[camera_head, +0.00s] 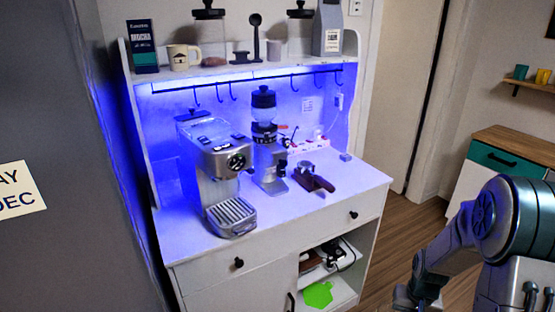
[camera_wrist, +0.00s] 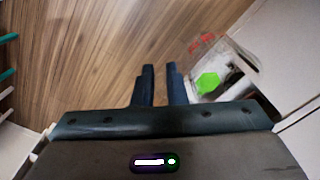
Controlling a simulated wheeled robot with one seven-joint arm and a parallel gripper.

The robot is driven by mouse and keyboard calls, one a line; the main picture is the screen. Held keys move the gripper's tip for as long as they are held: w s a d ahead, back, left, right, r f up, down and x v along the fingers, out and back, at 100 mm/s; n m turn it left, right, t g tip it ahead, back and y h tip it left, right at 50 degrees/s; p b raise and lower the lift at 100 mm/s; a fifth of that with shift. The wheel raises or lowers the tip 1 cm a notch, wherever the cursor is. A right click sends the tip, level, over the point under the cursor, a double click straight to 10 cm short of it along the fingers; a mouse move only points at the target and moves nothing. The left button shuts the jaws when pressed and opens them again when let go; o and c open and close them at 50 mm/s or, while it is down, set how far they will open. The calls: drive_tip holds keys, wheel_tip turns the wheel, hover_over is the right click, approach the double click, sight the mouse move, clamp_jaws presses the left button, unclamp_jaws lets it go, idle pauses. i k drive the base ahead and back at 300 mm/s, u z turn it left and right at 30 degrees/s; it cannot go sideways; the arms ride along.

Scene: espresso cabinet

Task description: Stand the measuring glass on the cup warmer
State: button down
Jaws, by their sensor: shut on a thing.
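My gripper (camera_wrist: 160,70) shows in the wrist view as two dark fingers with a narrow gap, over the floor. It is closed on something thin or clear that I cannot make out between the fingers. I cannot clearly pick out the measuring glass in either view. In the head view my gripper (camera_head: 418,297) is low at the bottom right, in front of the cabinet and apart from it. The espresso machine (camera_head: 222,165) stands on the counter at the left. Its flat top is where a cup warmer sits; I see no glass clearly there.
A grinder (camera_head: 264,135) stands right of the machine, with a portafilter (camera_head: 313,178) beside it. The upper shelf (camera_head: 245,72) with hooks overhangs the counter (camera_head: 290,215). The open lower shelf holds a green item (camera_head: 318,294). A grey panel (camera_head: 75,160) closes the left side.

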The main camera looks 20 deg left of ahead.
sight(210, 130)
drive_tip(key=u, duration=1.25)
